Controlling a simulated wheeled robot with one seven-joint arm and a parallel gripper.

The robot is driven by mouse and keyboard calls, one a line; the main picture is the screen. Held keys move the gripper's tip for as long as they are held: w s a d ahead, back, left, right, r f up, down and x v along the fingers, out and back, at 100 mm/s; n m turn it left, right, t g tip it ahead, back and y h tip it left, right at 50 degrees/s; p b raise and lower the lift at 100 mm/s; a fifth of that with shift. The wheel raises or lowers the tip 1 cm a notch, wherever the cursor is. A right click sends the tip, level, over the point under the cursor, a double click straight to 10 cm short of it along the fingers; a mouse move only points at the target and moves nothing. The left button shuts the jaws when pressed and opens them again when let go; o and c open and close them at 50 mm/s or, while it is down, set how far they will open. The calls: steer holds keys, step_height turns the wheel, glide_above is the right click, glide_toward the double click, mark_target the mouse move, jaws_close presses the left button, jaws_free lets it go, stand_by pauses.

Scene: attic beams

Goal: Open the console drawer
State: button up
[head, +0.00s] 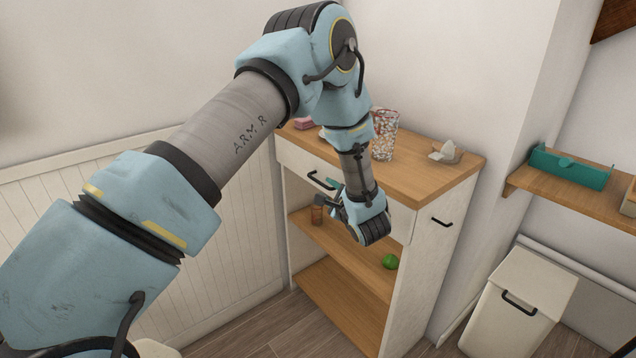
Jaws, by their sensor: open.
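The console (462,177) is a white cabinet with a wooden top and open shelves, standing against the wall. Its drawer front (293,158) runs under the top, and looks shut. A black bar handle (319,181) is on the drawer front. My gripper (329,194) is open in front of the drawer, close to the handle's right end. I cannot tell whether its fingers touch the handle or are around it. My wrist hides the middle of the drawer front.
On the console top are a speckled glass (384,135), a pink item (303,123) and a small whitish object (446,152). A white bin (523,290) stands right, below a wall shelf (533,186).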

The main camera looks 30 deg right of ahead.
mark_target(320, 183)
steer(key=p+x, duration=0.1)
steer(key=x, duration=0.7)
jaws_close()
stand_by(1.3)
